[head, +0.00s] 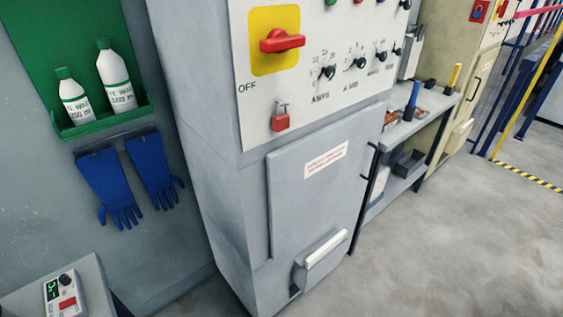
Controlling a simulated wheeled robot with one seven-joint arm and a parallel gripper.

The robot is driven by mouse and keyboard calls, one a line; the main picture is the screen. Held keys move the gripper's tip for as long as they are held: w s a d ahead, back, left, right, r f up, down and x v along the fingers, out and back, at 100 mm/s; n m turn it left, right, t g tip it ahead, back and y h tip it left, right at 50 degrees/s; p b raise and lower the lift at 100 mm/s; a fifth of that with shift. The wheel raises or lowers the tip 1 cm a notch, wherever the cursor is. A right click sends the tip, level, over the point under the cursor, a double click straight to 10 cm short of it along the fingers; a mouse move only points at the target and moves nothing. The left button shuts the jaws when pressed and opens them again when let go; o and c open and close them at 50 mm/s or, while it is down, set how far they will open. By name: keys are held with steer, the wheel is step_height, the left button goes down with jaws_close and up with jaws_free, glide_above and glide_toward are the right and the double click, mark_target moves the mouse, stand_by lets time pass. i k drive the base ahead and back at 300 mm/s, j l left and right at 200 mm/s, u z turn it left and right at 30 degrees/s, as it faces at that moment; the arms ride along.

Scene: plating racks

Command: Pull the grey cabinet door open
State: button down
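The grey cabinet (212,140) stands upright in the middle of the head view. Its grey door (300,210) is on the lower front and looks shut, with a white label with red print (326,159) near its top. A thin black upright bar (364,195) runs along the door's right edge; it looks like a handle, but I cannot tell for sure. A box-like fitting with a pale bar (327,249) sticks out low on the front. My gripper is not in view.
Above the door are a red switch (282,41), a red padlock (281,119) and several black knobs. A workbench (440,103) stands close on the right. A control box (64,298) is at lower left; blue gloves (112,190) hang on the wall. The floor (450,240) at right front is clear.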

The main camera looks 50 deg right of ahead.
mark_target(312, 178)
steer(key=l, duration=0.7)
steer(key=k+l, duration=0.1)
steer(key=l, duration=0.55)
